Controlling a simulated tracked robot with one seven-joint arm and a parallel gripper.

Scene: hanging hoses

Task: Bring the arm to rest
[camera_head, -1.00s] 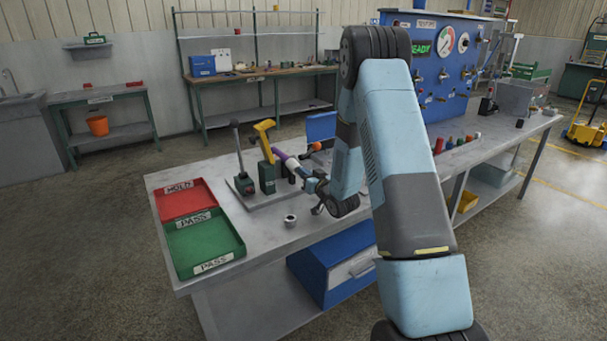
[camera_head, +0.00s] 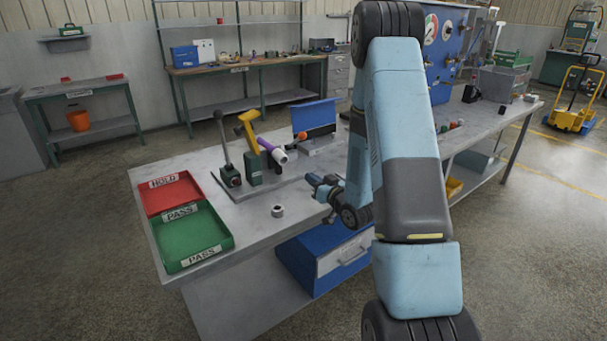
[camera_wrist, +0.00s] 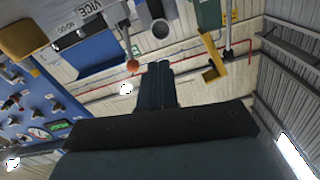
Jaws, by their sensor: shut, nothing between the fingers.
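My gripper (camera_head: 312,180) is above the front part of the grey bench, to the right of the yellow-handled clamp (camera_head: 248,130). It is shut and empty. My blue and dark grey arm is folded upright at the right of the head view and hides part of the bench. In the wrist view my gripper (camera_wrist: 156,70) points up the picture with its fingers together. A purple piece with a white end (camera_head: 270,150) sits at the clamp, apart from my gripper.
A red HOLD tray (camera_head: 170,193) and a green PASS tray (camera_head: 192,236) lie at the bench's left end. A small metal ring (camera_head: 277,211) lies near the front edge. A blue gauge panel (camera_head: 445,60) stands behind my arm. A blue-backed fixture (camera_head: 314,118) stands behind the gripper.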

